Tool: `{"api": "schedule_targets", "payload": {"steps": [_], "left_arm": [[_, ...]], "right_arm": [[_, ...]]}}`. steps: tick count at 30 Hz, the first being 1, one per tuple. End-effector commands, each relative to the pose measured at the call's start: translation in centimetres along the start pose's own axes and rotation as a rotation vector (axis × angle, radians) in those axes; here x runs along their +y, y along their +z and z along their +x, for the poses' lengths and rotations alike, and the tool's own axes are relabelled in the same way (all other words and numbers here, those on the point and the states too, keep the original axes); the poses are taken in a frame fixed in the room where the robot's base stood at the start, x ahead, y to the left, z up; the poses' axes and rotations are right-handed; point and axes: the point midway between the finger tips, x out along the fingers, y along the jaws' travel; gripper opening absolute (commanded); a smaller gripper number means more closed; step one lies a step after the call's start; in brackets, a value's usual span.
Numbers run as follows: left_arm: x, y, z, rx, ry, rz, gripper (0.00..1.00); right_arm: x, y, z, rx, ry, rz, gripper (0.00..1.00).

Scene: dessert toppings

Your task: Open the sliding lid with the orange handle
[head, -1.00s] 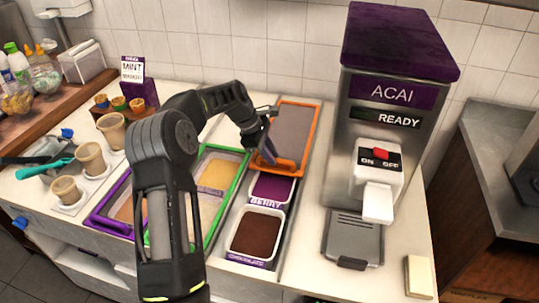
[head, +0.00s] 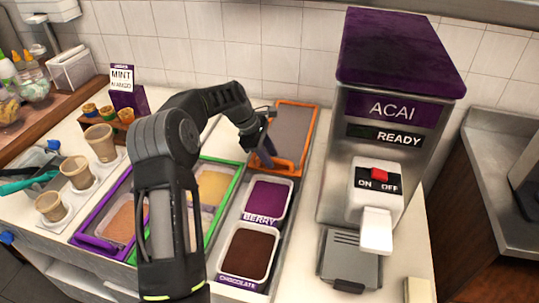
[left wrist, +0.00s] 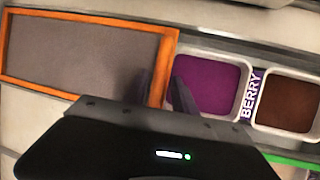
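The sliding lid (head: 293,128) has an orange frame and a grey panel. It lies at the back of the right-hand topping bay, with its orange handle (head: 285,167) at the near end. My left gripper (head: 264,156) is down at the left part of that end, against or close to the handle. In the left wrist view the lid (left wrist: 80,48) is on the left, and the dark fingers (left wrist: 172,92) stand at its right edge. Whether they grip the handle is hidden. The berry tub (head: 268,199) and chocolate tub (head: 248,252) are uncovered. My right gripper is out of view.
A green-framed bay (head: 238,178) and a purple-framed bay (head: 92,243) lie left of the tubs. The acai machine (head: 385,120) stands close on the right. Cups (head: 76,172) stand at the left. The tiled wall is behind the lid.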

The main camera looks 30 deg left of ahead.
Motion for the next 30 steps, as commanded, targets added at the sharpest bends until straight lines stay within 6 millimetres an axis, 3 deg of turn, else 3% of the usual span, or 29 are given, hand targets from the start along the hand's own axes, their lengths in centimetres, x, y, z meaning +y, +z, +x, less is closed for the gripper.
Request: {"api": "schedule_targets", "payload": {"steps": [11, 14, 24, 30], "left_arm": [[0.1, 0.0, -0.3, 0.001, 0.002, 0.000, 0.37], [0.1, -0.1, -1.2, 0.001, 0.003, 0.001, 0.37], [0.1, 0.0, -6.5, 0.001, 0.004, 0.001, 0.37], [0.0, 0.0, -7.8, 0.000, 0.000, 0.000, 0.37]], "right_arm": [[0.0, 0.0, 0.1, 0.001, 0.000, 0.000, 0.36], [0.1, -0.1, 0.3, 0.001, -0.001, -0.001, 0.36], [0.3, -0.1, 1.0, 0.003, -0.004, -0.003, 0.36], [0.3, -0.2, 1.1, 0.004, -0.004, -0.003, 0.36]]}}
